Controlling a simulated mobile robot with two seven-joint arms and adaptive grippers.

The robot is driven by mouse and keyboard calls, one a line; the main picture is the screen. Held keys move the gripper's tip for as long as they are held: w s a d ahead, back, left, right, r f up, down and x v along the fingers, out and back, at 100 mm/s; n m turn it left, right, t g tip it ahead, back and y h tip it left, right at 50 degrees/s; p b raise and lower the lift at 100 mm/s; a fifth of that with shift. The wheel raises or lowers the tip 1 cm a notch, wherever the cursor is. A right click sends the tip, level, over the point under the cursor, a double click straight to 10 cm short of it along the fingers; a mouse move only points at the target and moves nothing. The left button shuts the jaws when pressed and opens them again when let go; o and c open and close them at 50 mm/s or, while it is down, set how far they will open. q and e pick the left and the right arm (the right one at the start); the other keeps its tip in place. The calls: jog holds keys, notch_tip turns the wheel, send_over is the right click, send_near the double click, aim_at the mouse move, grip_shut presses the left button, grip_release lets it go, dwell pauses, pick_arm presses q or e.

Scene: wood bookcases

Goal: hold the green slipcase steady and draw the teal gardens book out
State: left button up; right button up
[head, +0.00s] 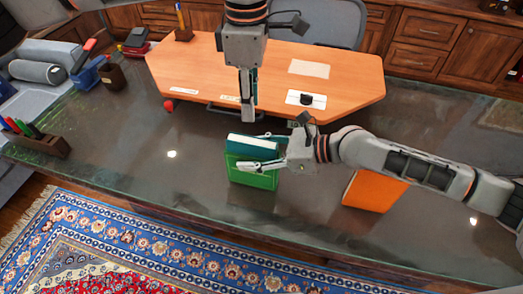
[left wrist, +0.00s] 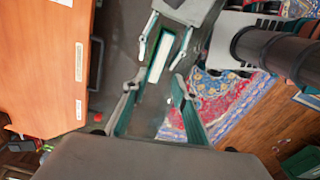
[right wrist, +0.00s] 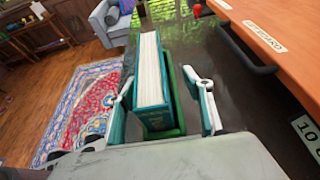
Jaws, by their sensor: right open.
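The green slipcase (head: 252,176) stands upright on the dark glass table, and the teal gardens book (head: 253,143) shows above its top. The right wrist view shows the book's pale page edges and teal cover (right wrist: 152,112), with a strip of the green slipcase (right wrist: 178,125) beside it. My right gripper (head: 258,151) is open, its fingers on either side of the slipcase; contact is unclear. My left gripper (head: 248,116) is higher, behind the book, pointing down. In the left wrist view its fingers (left wrist: 158,98) are spread and empty, with the book and slipcase beyond them.
An orange book (head: 374,191) lies on the glass table under my right arm. An orange-brown wooden desktop (head: 270,75) with labels and a dark handle lies behind the slipcase. A pen holder (head: 38,140) stands at the far left.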

aim_at(252, 140)
jog(key=c, duration=1.3)
pick_arm(q)
jog(key=o, duration=1.8)
jog(key=shift+n, duration=0.5)
jog(key=shift+o, duration=1.4)
jog(key=shift+n, duration=0.6)
notch_tip(252, 140, down, 11)
jog(key=n, duration=1.4)
